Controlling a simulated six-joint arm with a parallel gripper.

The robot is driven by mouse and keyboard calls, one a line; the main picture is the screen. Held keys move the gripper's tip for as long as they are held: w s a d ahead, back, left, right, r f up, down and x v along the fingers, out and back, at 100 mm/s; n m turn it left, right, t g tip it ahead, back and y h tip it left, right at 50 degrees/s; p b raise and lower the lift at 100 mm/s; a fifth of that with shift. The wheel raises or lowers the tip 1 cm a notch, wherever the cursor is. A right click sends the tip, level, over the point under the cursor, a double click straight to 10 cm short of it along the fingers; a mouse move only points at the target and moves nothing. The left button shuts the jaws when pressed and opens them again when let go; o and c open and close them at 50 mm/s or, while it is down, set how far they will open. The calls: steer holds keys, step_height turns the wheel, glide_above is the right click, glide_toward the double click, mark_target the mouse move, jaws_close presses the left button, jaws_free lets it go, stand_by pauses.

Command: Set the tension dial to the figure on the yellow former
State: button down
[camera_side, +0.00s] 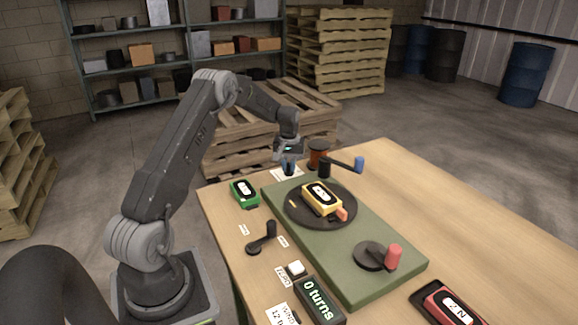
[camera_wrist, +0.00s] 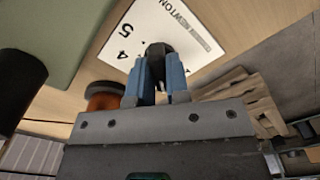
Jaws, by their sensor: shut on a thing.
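The tension dial is a dark knob (camera_wrist: 158,48) on a white plate (camera_wrist: 190,17) printed NEWTON, with the figures 4 and 5 showing in the wrist view. My gripper (camera_wrist: 157,72) has its blue fingers shut on the knob, one on each side. The knob's pointer and the other figures are hidden or out of view. In the side view my gripper (camera_side: 289,166) is low over the plate (camera_side: 284,176) at the table's far left corner. The yellow former (camera_side: 318,194) sits on the dark turntable (camera_side: 298,217); the figure on its white label is too small to read.
The green base (camera_side: 375,285) carries a crank with a red handle (camera_side: 394,256). A copper spool (camera_side: 318,152) and a blue-handled arm (camera_side: 345,165) stand close right of my gripper. A green former (camera_side: 244,192), a red former (camera_side: 452,305) and a display reading 0 turns (camera_side: 320,301) are nearer.

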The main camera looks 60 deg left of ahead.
steer(key=m, duration=0.5)
steer(key=shift+m, duration=0.3)
steer(key=m, duration=1.3)
steer(key=shift+m, duration=0.3)
steer(key=c, duration=1.1)
jaws_free()
